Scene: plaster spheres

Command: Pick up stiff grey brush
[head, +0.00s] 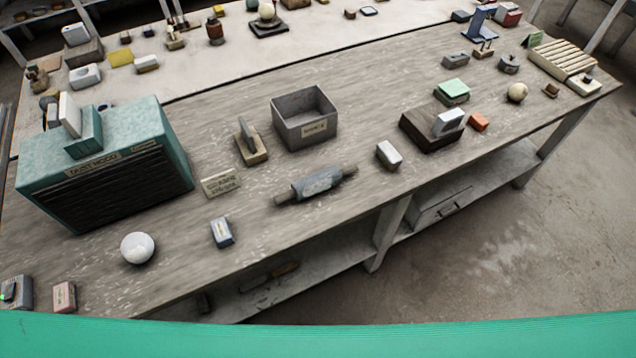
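I cannot tell for certain which thing is the stiff grey brush. A small grey-blue block with a pale top (222,232) lies near the front edge of the table, right of a white sphere (138,248). A similar pale-topped grey block (388,154) lies farther right, near the front edge. A grey roller-like thing with brownish ends (318,183) lies between them. A thin grey piece (247,134) stands tilted on a wooden block left of the open grey box. Bristles are too small to make out. Neither gripper is in view.
A teal dust hood (105,160) stands at the left of the wooden table (420,75). The open grey box (305,117) stands mid-table. A small sign (221,183) and a dark block (425,132) stand nearby. A lower shelf runs beneath. Bare tabletop surrounds the front blocks.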

